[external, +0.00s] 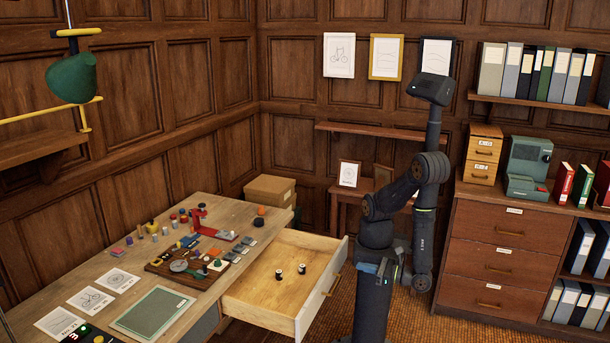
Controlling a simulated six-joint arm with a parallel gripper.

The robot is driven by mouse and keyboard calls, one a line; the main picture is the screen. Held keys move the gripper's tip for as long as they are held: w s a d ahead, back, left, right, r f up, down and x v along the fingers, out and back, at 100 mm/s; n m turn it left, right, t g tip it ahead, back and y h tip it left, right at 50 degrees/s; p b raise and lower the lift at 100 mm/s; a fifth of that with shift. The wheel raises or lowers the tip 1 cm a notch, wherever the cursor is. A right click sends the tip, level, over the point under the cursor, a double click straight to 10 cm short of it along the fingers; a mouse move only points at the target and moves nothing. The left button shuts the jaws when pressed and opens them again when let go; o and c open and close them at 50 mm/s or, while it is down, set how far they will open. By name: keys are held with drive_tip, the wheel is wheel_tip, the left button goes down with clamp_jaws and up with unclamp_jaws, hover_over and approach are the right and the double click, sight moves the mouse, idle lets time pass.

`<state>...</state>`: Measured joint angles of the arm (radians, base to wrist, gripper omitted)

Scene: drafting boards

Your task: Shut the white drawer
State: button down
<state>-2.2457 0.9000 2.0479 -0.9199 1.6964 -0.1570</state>
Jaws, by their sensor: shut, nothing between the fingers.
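The white drawer (318,303) is pulled far out of the right side of the desk (222,212). Its wooden inside is open to view, and its white front with a brass-coloured handle faces right. Two small black-and-white spools (279,274) stand on the drawer floor. My gripper (432,88) appears to be at the raised end of my arm, high up and right of the drawer, well apart from it. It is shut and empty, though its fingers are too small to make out. My arm stands just right of the drawer front.
The desk top holds a dark tool board (190,265), a green mat (152,312), paper drawings and several small coloured items. A brown cabinet (505,250) stands at right. The air above the drawer is clear.

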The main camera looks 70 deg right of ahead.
wheel_tip(320, 180, down, 20)
approach(319, 299)
drive_tip(key=w, duration=0.7)
drive_tip(key=shift+a+r, duration=0.2)
drive_tip(key=shift+a, duration=0.15)
drive_tip(key=w, duration=3.4)
drive_tip(key=shift+w+r, duration=0.1)
drive_tip(key=shift+w, duration=0.2)
drive_tip(key=s, duration=1.4)
drive_tip(key=shift+s, duration=0.4)
